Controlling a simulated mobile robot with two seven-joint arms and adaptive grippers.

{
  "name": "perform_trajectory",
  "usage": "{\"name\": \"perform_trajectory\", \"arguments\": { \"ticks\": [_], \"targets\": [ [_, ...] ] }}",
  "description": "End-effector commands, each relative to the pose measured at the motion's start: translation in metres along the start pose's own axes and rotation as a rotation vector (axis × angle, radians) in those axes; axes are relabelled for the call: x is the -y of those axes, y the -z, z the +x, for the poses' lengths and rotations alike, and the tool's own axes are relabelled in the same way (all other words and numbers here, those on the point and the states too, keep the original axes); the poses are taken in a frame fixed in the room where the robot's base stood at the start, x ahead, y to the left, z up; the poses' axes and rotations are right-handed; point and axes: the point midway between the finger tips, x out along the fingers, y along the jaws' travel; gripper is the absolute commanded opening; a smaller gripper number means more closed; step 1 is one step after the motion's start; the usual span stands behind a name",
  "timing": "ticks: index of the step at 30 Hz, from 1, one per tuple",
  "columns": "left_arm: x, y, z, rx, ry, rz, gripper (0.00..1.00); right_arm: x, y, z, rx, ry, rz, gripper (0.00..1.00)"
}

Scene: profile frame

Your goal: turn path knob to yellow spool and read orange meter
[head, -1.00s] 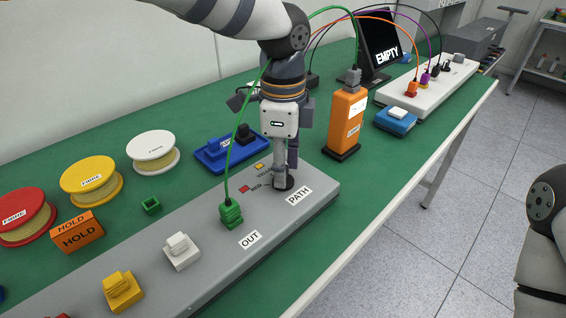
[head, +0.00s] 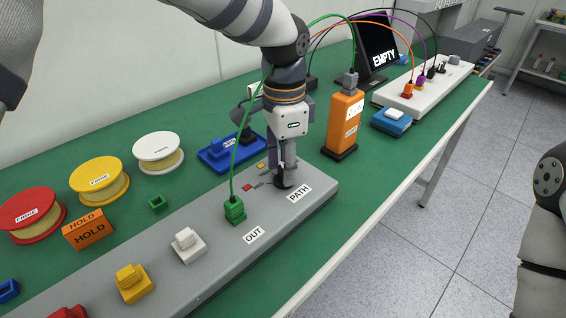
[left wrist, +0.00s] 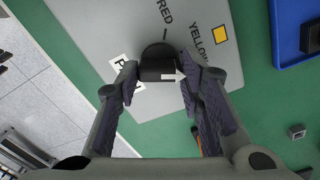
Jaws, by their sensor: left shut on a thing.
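The black path knob (left wrist: 158,65) stands on the grey panel (head: 215,215) by the PATH label (head: 299,193). My left gripper (head: 284,183) points down over it, its two fingers on either side and closed on it. In the left wrist view the knob lies by the RED and YELLOW words and a yellow square (left wrist: 220,35); which mark it points to is unclear. The yellow spool (head: 100,172) lies on the bench at left. The orange meter (head: 343,125) stands upright right of my gripper; its small white display (head: 355,108) is unreadable. My right gripper is out of view.
A green plug (head: 235,212) with its cable rises beside my left arm. Red (head: 16,215) and white spools (head: 158,146), an orange HOLD block (head: 88,230) and a blue tray (head: 218,155) lie around. A screen (head: 378,50) reads EMPTY.

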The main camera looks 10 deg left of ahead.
Motion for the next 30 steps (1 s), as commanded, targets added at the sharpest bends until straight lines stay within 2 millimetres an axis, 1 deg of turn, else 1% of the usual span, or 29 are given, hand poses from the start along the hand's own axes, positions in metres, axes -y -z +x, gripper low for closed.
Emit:
{"name": "perform_trajectory", "arguments": {
  "ticks": [6, 15, 21, 30],
  "targets": [
    [-0.0002, -0.0001, 0.0006, 0.002, 0.000, -0.179, 0.07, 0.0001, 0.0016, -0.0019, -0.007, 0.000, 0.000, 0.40],
    [-0.0002, -0.0003, 0.0011, 0.003, -0.001, -0.355, 0.07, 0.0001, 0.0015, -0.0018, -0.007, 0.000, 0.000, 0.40],
    [-0.0004, -0.0002, 0.0012, 0.003, -0.002, -0.417, 0.07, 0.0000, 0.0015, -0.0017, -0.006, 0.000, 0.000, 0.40],
    [-0.0003, -0.0003, 0.0014, 0.003, -0.002, -0.443, 0.07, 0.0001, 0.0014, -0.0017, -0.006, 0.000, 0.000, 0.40]
  ]
}}
